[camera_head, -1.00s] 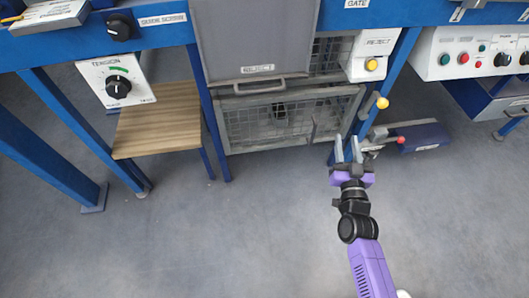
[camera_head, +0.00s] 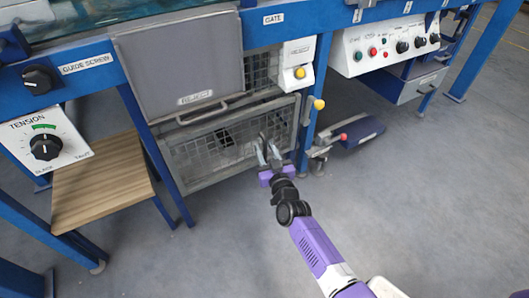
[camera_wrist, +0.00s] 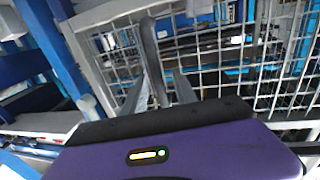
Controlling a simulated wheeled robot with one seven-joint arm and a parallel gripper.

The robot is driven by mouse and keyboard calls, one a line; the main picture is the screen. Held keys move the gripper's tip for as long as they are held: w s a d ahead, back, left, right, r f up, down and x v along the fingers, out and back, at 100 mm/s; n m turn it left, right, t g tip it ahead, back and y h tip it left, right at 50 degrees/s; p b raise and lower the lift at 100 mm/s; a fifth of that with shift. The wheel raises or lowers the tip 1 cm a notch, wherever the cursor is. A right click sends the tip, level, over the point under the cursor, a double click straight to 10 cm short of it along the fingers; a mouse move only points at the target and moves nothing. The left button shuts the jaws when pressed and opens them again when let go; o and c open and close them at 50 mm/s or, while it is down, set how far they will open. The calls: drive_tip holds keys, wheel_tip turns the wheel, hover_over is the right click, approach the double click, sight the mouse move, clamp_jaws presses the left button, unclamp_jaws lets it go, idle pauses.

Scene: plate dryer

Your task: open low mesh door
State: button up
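The low mesh door (camera_head: 205,152) is a grey-framed wire panel below the grey REJECT panel. It looks closed. Its mesh fills much of the wrist view (camera_wrist: 225,55). My gripper (camera_head: 264,145) is in front of the door's right part, pointing at it. Its fingers stand apart. In the wrist view a grey upright handle bar (camera_wrist: 150,50) stands in front of the mesh, and my gripper (camera_wrist: 160,92) has its fingers on either side of the bar's lower part. In the head view my gripper hides this handle. I cannot tell whether the fingers touch it.
The REJECT panel (camera_head: 180,62) with its bar handle is just above the door. A wooden shelf (camera_head: 100,183) is at the left. The floor in front is clear.

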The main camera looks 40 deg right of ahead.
drive_tip(key=shift+w+d, duration=0.2)
drive_tip(key=shift+w, duration=0.05)
clamp_jaws()
idle(1.4)
